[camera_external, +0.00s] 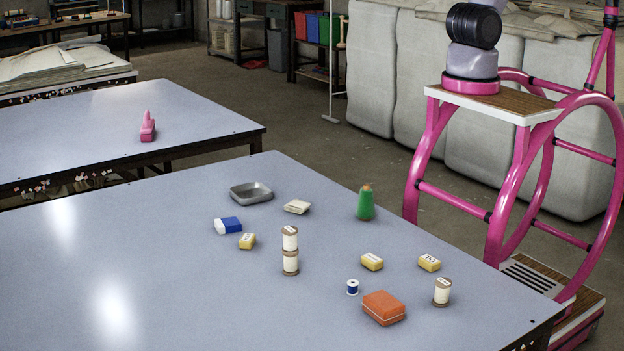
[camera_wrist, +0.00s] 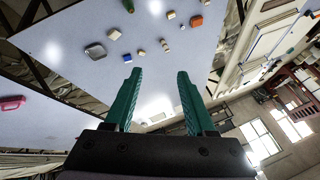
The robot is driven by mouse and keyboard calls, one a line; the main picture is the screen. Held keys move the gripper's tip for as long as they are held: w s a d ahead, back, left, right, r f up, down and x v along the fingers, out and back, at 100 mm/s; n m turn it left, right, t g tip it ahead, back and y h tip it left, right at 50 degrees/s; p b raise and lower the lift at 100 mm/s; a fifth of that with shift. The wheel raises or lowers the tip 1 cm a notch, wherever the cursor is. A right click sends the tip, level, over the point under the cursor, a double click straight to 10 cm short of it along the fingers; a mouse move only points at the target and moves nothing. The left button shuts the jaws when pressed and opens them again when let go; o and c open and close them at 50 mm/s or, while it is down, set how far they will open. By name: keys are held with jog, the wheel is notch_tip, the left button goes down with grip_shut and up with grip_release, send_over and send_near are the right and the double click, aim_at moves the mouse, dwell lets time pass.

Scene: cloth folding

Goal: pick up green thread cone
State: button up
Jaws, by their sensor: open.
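The green thread cone (camera_external: 366,204) stands upright near the right edge of the nearer table (camera_external: 150,265). Its top is brownish. In the wrist view a green shape at the top edge, partly cut off, is probably the cone (camera_wrist: 128,5). My gripper (camera_wrist: 156,72) shows in the wrist view with two teal fingers apart and nothing between them. It is well away from the cone and the table. The gripper is outside the external view, where only my arm's lower part and pink base show.
Near the cone lie a cream block (camera_external: 297,207) and a grey tray (camera_external: 251,192). Yellow blocks (camera_external: 372,261), stacked spools (camera_external: 290,250), a single spool (camera_external: 442,292), a blue spool (camera_external: 352,287), an orange box (camera_external: 384,308) and a blue-white block (camera_external: 228,226) are also there. The table's left part is clear.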

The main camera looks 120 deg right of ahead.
jog(key=w+a+f+m+g+y, duration=0.1)
jog(key=w+a+f+g+y, duration=0.2)
jog(key=f, duration=0.4)
jog(key=w+a+f+m+g+y, duration=0.1)
jog(key=w+f+m+g+y, duration=0.2)
jog(key=f, duration=0.4)
jog(key=m+t+y, duration=0.8)
jog(key=m+t, duration=0.1)
jog(key=m, duration=0.3)
send_over(368, 185)
jog(key=s, duration=0.2)
notch_tip(368, 185, down, 22)
jog(key=d+f+m+t+h, duration=0.1)
jog(key=f+m+t+h, duration=0.1)
jog(key=f+m, duration=0.1)
jog(key=s+d+f+m+t+h, duration=0.1)
jog(key=f+m+t+h, duration=0.1)
jog(key=f, duration=0.4)
jog(key=f+m+t+h, duration=0.2)
jog(key=f+m, duration=0.2)
jog(key=f, duration=0.1)
jog(key=shift+s+d+h, duration=0.3)
jog(key=shift+s+d, duration=0.1)
jog(key=shift+a+f+m, duration=0.1)
jog(key=shift+f+m, duration=0.05)
jog(key=shift+m, duration=0.15)
jog(key=shift+x, duration=2.35)
grip_shut()
